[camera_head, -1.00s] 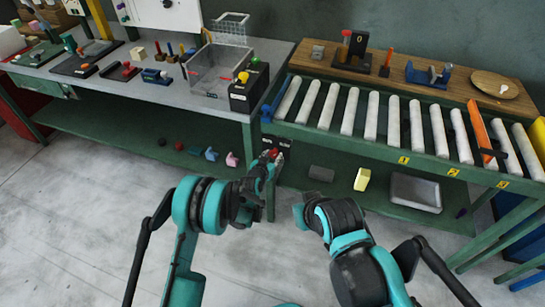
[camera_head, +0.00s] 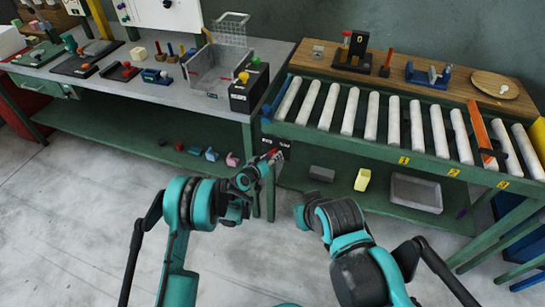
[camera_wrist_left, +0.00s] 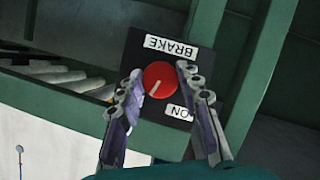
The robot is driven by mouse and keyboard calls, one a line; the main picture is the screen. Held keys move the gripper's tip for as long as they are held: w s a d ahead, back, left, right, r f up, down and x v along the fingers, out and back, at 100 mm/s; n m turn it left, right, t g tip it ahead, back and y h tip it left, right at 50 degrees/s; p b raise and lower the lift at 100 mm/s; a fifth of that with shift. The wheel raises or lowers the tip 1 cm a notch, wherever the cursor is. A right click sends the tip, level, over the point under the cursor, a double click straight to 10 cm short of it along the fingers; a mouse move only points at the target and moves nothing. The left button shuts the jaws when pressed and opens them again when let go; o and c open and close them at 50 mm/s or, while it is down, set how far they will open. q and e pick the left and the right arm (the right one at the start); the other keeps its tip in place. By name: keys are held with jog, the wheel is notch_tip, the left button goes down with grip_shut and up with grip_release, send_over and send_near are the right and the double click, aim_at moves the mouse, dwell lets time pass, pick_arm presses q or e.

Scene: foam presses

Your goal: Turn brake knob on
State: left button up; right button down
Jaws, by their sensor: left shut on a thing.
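The brake knob (camera_wrist_left: 158,79) is round and red, with a white pointer line aimed down-left in the left wrist view. It sits on a black panel (camera_wrist_left: 138,62) with a BRAKE label (camera_wrist_left: 171,47) above it and an ON label (camera_wrist_left: 180,112) to its lower right; the writing appears upside down. My left gripper (camera_wrist_left: 159,72) has one finger at each side of the knob and is shut on it. In the head view, my left gripper (camera_head: 266,160) reaches the panel (camera_head: 276,142) at the conveyor's left end. My right arm is at lower middle; its fingers do not show.
The roller conveyor (camera_head: 395,155) is to the right, the grey workbench (camera_head: 195,95) to the left. Green frame beams (camera_wrist_left: 219,88) surround the panel. A grey tray (camera_head: 415,193) and yellow block (camera_head: 362,180) lie on the lower shelf. The floor in front is clear.

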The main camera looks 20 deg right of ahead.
pick_arm(q)
jog(key=n+h, duration=0.2)
jog(key=n, duration=0.3)
jog(key=n+h, duration=0.3)
jog(key=n, duration=0.1)
jog(key=shift+w+a+f+n, duration=0.1)
jog(key=shift+a+f+n, duration=0.05)
jog(key=shift+n, duration=0.25)
dwell(0.4)
jog(key=o, duration=1.2)
jog(key=shift+c, duration=0.2)
jog(key=v, duration=0.7)
jog(key=shift+a, duration=0.25)
jog(key=shift+f, duration=0.15)
